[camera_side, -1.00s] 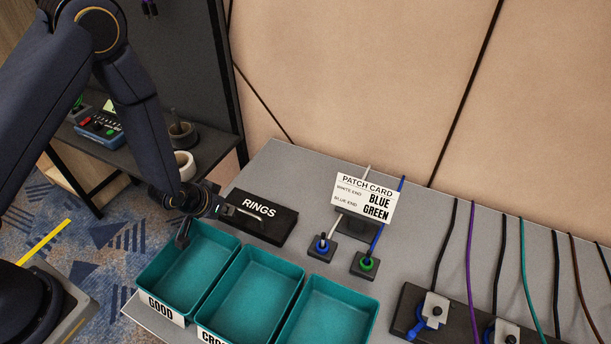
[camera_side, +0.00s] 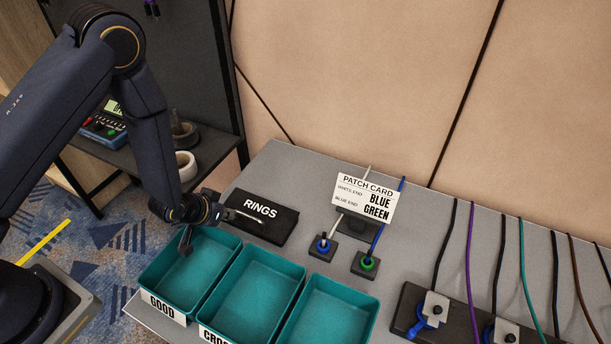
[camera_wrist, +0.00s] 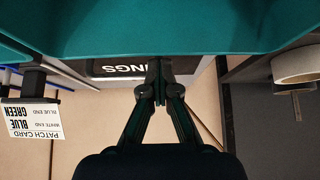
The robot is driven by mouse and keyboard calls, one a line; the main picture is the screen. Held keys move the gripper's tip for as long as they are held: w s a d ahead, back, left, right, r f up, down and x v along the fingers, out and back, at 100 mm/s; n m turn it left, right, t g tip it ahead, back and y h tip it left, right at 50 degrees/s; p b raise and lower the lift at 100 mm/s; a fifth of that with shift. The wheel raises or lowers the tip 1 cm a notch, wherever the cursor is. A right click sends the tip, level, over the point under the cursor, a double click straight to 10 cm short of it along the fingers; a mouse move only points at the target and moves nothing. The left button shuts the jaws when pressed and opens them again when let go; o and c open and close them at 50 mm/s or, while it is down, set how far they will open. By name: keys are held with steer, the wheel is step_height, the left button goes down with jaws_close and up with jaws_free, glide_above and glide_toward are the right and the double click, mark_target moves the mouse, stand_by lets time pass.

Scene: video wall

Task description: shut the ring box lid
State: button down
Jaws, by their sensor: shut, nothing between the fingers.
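The ring box (camera_side: 280,226) is a black box marked RINGS on the grey table, behind the teal trays. Its lid (camera_side: 262,207) looks lying flat and down on the box; I see no open gap. In the wrist view its label (camera_wrist: 122,69) shows upside down, partly hidden by my fingers. My gripper (camera_side: 257,220) reaches in level from the left, with its fingers at the near side of the box. In the wrist view my fingertips (camera_wrist: 160,94) are together with nothing between them. I cannot tell whether they touch the box.
Teal trays stand close in front, including the GOOD tray (camera_side: 152,289). The patch card (camera_side: 364,198) and two plug sockets stand right of the box. A cable strip (camera_side: 406,310) is farther right. A side shelf with a tape roll (camera_side: 186,166) lies behind my arm.

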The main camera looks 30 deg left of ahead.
steer(key=shift+s+d+f+g, duration=0.1)
steer(key=shift+s+f+g, duration=0.05)
steer(key=shift+s+f, duration=0.3)
steer(key=shift+s+d+f+g, duration=0.1)
steer(key=shift+s+f+g, duration=0.1)
steer(key=shift+f, duration=0.3)
steer(key=v, duration=0.2)
steer(key=w+v, duration=0.1)
steer(key=v, duration=0.2)
steer(key=r+v, duration=0.1)
steer(key=v, duration=0.2)
steer(key=shift+w+a, duration=0.2)
steer(key=shift+a, duration=0.05)
steer(key=w+a+r+n+t, duration=0.1)
steer(key=w+r+t, duration=0.15)
steer(key=r, duration=0.45)
steer(key=w+r+t, duration=0.2)
steer(key=w+r, duration=0.2)
steer(key=r, duration=0.4)
step_height(320, 180, up, 12)
steer(key=s+a+t, duration=0.1)
steer(key=s+a, duration=0.1)
steer(key=s+a+r+g, duration=0.1)
steer(key=s+a+r, duration=0.1)
steer(key=s+r, duration=0.55)
steer(key=s+f+m+g, duration=0.1)
steer(key=s+f+g, duration=0.4)
steer(key=s, duration=0.6)
steer(key=shift+a+f, duration=0.15)
steer(key=shift+a, duration=0.15)
